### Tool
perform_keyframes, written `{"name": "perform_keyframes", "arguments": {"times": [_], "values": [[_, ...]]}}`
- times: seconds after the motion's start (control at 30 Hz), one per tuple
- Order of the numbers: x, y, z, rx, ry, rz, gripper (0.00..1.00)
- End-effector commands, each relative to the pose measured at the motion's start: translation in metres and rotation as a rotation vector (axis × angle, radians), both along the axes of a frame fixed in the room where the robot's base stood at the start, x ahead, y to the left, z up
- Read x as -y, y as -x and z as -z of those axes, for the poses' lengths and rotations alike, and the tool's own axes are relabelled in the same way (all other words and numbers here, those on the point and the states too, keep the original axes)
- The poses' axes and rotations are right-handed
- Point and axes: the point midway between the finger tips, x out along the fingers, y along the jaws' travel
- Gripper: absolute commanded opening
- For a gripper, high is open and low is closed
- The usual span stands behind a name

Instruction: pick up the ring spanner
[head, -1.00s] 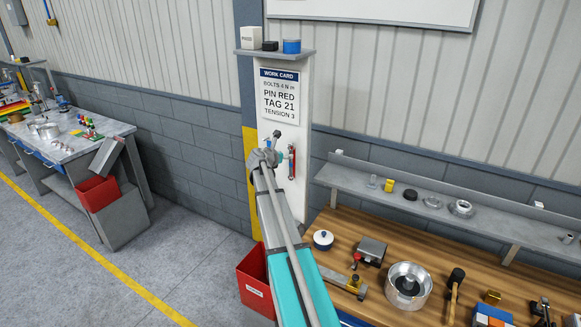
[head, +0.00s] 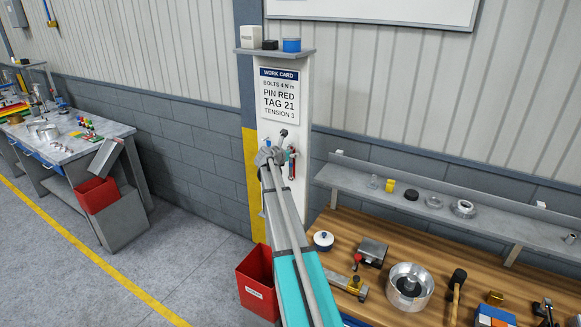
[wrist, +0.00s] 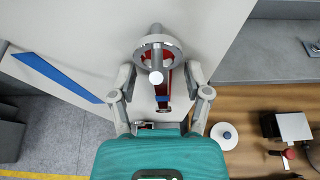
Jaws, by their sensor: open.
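A grey metal ring (wrist: 142,52) shows in the wrist view around a round peg that points towards the camera. It looks like the head of the ring spanner. A red strip (wrist: 165,82) with a blue part lies below it; I cannot tell whether they are joined. In the head view a red tool (head: 291,160) hangs on the white panel, just right of my gripper (head: 270,156). In the wrist view my gripper (wrist: 160,74) is open, one finger on each side of the red strip, with the ring between and just beyond the tips. Contact cannot be told.
The white panel (head: 284,210) stands behind the gripper. A wooden bench (head: 425,270) at right holds a round metal housing (head: 410,287), a mallet (head: 456,290) and a white pot (head: 323,240). A red bin (head: 255,280) stands below.

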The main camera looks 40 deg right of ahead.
Motion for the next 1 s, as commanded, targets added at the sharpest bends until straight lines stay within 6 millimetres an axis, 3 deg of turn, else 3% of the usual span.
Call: {"name": "perform_keyframes", "arguments": {"times": [0.13, 0.47, 1.0], "values": [[-0.0002, 0.0000, 0.0001, 0.000, 0.000, 0.000, 0.59], [-0.0004, -0.0002, 0.0000, 0.000, 0.000, 0.000, 0.00], [-0.0007, -0.0005, -0.0013, 0.000, 0.000, -0.001, 0.00]]}}
